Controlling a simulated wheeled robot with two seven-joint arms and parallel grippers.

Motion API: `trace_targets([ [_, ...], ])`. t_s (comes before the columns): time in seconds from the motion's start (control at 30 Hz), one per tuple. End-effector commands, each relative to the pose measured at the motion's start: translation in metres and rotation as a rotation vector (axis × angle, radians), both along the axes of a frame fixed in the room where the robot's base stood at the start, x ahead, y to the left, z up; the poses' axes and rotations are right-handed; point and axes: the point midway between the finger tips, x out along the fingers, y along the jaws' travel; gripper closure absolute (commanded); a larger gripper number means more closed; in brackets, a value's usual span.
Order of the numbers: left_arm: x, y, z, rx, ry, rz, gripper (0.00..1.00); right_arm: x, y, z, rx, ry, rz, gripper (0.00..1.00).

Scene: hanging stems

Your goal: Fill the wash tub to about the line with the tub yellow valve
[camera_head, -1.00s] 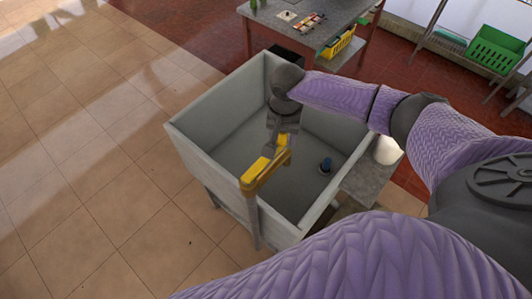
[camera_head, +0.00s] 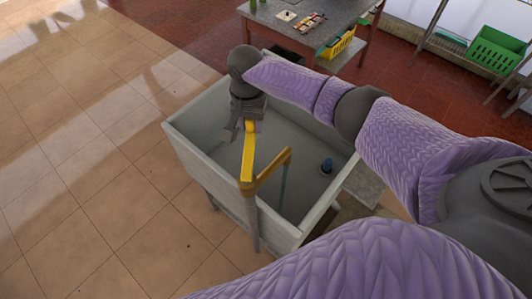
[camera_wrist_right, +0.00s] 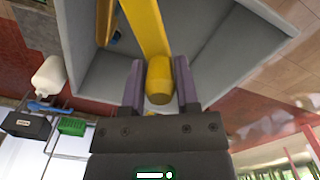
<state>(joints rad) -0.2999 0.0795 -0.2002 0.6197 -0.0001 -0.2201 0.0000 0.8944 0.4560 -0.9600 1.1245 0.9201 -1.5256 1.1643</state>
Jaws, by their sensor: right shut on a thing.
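The grey wash tub (camera_head: 195,177) stands on legs in the middle of the head view. The tub yellow valve has a long yellow lever (camera_head: 248,160) at the near-left rim and a yellow spout (camera_head: 275,168) over the basin. A thin bluish stream (camera_head: 283,185) hangs below the spout tip. My right gripper (camera_head: 243,129) is shut on the lever's far end; the wrist view shows the lever end (camera_wrist_right: 159,78) between the fingers. I cannot make out a fill line or the water level. My left gripper is not in view.
A dark piece with a blue top (camera_head: 326,166) stands inside the tub at right. A green crate (camera_head: 497,50) sits on a rack at far right. The tiled floor at left is clear.

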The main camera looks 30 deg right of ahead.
Motion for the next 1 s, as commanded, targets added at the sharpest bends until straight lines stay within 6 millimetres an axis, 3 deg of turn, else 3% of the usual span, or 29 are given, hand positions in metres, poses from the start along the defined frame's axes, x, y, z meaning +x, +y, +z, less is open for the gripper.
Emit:
trace_targets([
  [0.33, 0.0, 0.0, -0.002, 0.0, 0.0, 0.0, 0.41, 0.003, 0.006, 0.0, 0.003, -0.001, -0.001, 1.0],
  [0.63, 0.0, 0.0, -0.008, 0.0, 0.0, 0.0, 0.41, 0.014, 0.042, 0.0, 0.006, -0.001, 0.0, 1.0],
  [1.0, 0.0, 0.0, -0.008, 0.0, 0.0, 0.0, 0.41, 0.015, 0.044, 0.0, 0.003, 0.001, -0.001, 0.99],
])
